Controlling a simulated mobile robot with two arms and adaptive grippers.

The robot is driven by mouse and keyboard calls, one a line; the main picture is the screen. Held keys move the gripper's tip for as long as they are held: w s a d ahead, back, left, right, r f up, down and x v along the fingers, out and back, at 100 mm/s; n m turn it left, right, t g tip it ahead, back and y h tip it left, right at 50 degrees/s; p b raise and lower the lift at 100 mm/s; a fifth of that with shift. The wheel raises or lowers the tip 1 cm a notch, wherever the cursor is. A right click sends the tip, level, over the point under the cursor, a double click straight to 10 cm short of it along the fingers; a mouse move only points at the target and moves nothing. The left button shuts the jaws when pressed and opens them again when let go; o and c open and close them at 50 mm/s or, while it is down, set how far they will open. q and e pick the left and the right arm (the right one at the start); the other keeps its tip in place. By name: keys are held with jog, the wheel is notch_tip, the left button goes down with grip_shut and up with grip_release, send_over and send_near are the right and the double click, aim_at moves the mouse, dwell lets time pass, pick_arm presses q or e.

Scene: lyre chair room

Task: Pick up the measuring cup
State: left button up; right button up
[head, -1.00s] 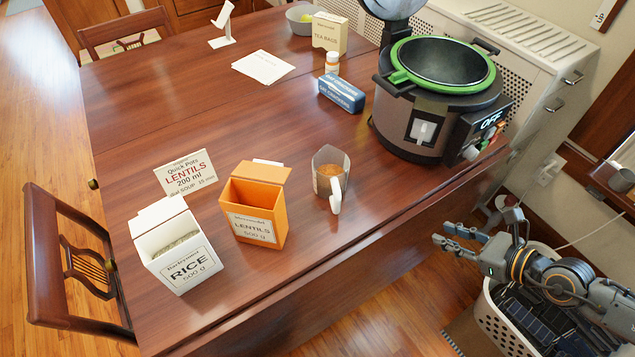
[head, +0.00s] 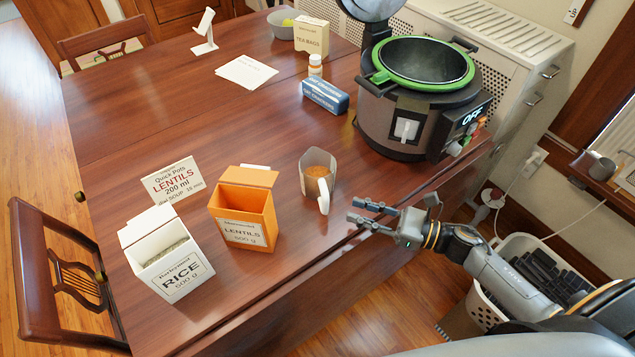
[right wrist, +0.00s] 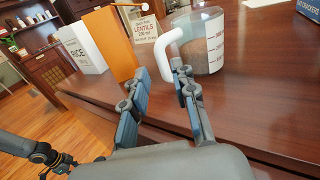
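The measuring cup (head: 318,172) is clear with a white handle and brown-orange contents, and stands upright on the table near its front edge. It also shows in the right wrist view (right wrist: 207,45), handle towards me. My right gripper (head: 357,211) is open and empty, just right of the cup and short of the handle, over the table edge.
An orange lentils box (head: 243,212) and a white rice box (head: 166,252) stand left of the cup, with a lentils card (head: 172,180) behind. A green-rimmed cooker (head: 400,130) stands to the right, a blue crackers box (head: 325,97) behind. A basket (head: 490,305) is on the floor.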

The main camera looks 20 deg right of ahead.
aim_at(325, 203)
jog(key=x, duration=0.3)
jog(key=shift+w+a+p, duration=0.15)
jog(key=shift+p, duration=0.15)
jog(key=x, duration=0.1)
jog(key=p+x, duration=0.1)
jog(key=x, duration=0.2)
jog(key=shift+w+a+f+p, duration=0.2)
jog(key=shift+a+f+p, duration=0.15)
jog(key=shift+f, duration=0.05)
jog(key=shift+w+a+f, duration=0.15)
jog(key=shift+a, duration=0.1)
grip_shut()
